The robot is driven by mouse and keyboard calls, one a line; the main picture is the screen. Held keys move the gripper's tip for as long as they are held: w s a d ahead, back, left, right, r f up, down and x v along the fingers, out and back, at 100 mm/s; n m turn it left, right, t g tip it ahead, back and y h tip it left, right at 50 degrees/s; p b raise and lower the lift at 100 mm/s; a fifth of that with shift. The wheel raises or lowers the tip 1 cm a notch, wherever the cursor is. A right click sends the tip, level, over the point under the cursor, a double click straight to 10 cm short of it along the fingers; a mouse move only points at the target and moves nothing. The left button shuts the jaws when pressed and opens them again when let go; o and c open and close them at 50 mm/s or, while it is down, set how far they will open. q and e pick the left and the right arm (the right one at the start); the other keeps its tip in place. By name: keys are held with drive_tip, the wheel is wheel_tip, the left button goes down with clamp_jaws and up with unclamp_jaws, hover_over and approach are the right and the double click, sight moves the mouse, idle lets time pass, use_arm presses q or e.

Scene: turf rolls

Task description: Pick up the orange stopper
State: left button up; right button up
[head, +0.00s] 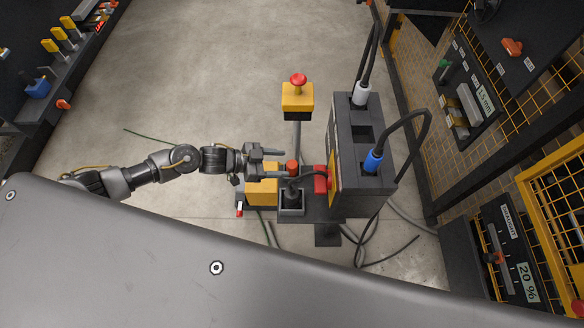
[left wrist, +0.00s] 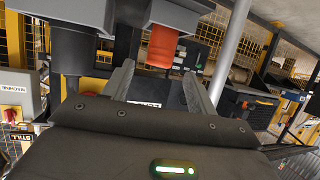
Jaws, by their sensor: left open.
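The orange stopper (head: 292,167) is a short orange-red cylinder above a small dark box beside the dark socket unit. In the left wrist view the orange stopper (left wrist: 162,46) shows beyond my fingers, between their lines and higher in the picture. My left gripper (head: 274,163) comes in from the left, its two fingers apart and pointing at the stopper. In the left wrist view the gripper (left wrist: 157,82) shows both fingers spread with nothing held between them. Whether a fingertip touches the stopper cannot be told. My right gripper is not in view.
The dark socket unit (head: 346,150) stands right of the stopper, with a white plug (head: 361,93) and a blue plug (head: 373,161) on black cables. A yellow box with a red button (head: 298,80) stands behind. Cables lie on the floor. Open floor (head: 200,70) lies at upper left.

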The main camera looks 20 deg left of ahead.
sight(293, 164)
use_arm(q)
drive_tip(key=shift+f+x, duration=0.15)
drive_tip(key=shift+x, duration=1.15)
drive_tip(key=shift+f+x, duration=0.1)
drive_tip(key=shift+x, duration=1.2)
drive_tip(key=shift+s+a, duration=0.1)
drive_tip(key=c, duration=1.1)
